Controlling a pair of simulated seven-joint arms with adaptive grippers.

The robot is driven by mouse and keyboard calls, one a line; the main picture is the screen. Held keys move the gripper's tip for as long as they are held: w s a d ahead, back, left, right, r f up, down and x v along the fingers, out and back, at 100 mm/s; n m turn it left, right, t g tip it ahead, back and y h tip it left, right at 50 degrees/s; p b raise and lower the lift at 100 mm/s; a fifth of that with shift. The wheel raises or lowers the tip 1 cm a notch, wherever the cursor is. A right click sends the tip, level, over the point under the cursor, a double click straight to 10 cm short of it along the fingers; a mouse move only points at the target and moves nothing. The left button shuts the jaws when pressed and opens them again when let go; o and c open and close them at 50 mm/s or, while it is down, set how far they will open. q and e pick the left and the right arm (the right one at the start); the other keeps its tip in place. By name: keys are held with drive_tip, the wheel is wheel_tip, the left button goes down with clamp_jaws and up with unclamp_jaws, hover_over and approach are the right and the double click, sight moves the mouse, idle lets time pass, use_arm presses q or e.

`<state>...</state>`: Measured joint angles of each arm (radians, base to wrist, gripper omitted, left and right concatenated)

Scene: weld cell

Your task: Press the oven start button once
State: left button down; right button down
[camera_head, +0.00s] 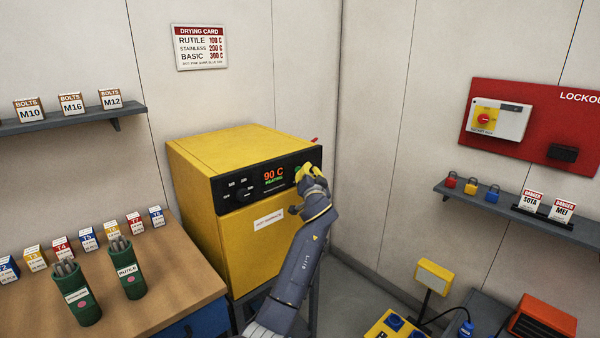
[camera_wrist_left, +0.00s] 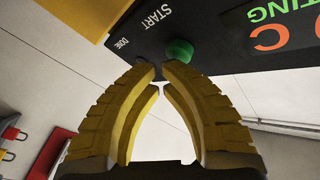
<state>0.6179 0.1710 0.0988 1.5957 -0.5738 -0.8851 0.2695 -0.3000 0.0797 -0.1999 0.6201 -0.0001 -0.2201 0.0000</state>
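The yellow oven (camera_head: 215,160) stands past the bench's right end, with a black control panel (camera_head: 234,190) on its front. Its display (camera_head: 273,175) reads 90 C and HEATING. The green start button (camera_wrist_left: 180,51) sits by the START label in the left wrist view; only a sliver shows in the head view. My left gripper (camera_head: 306,172) is at the panel's right end, its yellow fingers shut and empty. In the wrist view the fingertips (camera_wrist_left: 159,69) meet just below the button. I cannot tell whether they touch it. My right gripper is in neither view.
Two green rod canisters (camera_head: 78,292) and several small boxes stand on the wooden bench (camera_head: 185,268) at left. A drying card (camera_head: 199,47) hangs above the oven. A lockout board (camera_head: 550,105) and a shelf with padlocks (camera_head: 471,187) are at right.

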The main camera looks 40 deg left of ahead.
use_arm(q)
drive_tip(key=shift+s+d, duration=0.15)
drive_tip(key=shift+d, duration=0.4)
drive_tip(key=d, duration=0.2)
drive_tip(key=s+d, duration=0.1)
drive_tip(key=d, duration=0.2)
idle(0.4)
drive_tip(key=shift+a, duration=0.1)
idle(0.5)
